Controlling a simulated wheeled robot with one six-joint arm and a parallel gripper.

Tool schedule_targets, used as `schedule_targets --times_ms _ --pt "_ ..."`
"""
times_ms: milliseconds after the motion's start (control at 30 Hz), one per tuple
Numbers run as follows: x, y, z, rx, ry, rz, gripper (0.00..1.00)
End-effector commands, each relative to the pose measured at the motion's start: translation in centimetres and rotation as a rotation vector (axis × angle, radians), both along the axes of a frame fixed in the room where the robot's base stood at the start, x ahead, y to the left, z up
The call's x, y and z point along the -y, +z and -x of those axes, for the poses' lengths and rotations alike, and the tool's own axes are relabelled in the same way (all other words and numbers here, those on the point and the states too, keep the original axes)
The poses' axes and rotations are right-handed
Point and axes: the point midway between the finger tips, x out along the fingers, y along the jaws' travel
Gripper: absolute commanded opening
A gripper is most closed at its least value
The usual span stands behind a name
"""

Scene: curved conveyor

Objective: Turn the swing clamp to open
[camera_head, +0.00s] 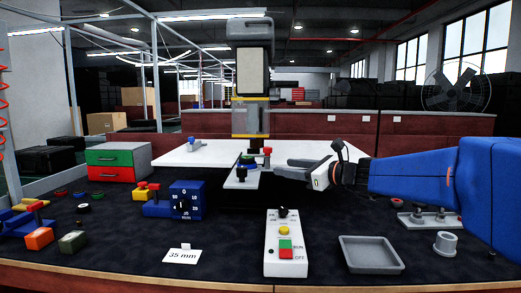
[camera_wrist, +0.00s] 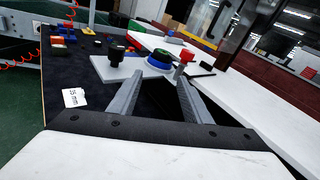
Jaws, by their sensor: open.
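A light plate (camera_head: 240,180) (camera_wrist: 105,70) carries a blue disc with a green top (camera_wrist: 160,58), a black knob (camera_wrist: 117,51) and a red-topped post (camera_head: 267,152). The red-topped post (camera_wrist: 187,56) has a short dark arm beside it in the wrist view; it looks like the swing clamp, though its exact position is hard to tell. My gripper (camera_head: 287,167) (camera_wrist: 160,77) is open and empty, right of the plate in the head view. In the wrist view its two fingers point toward the disc and red post, apparently without touching them.
A white control box (camera_head: 270,262) with buttons and a grey tray (camera_head: 371,256) stand at the front. A blue dial block (camera_head: 187,200) and a red-green drawer box (camera_head: 118,161) are at left. White conveyor surfaces (camera_head: 340,153) lie behind.

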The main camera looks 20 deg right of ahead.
Motion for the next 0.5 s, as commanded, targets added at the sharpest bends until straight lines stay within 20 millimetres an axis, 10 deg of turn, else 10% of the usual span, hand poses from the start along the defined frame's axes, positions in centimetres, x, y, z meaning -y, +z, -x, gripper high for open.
schedule_targets --times_ms 200,500 --pt "3.3 2.3 -2.6 -0.005 -0.081 -0.200 0.44" --pt "2.4 2.5 -4.9 -0.007 -0.084 -0.220 0.44"
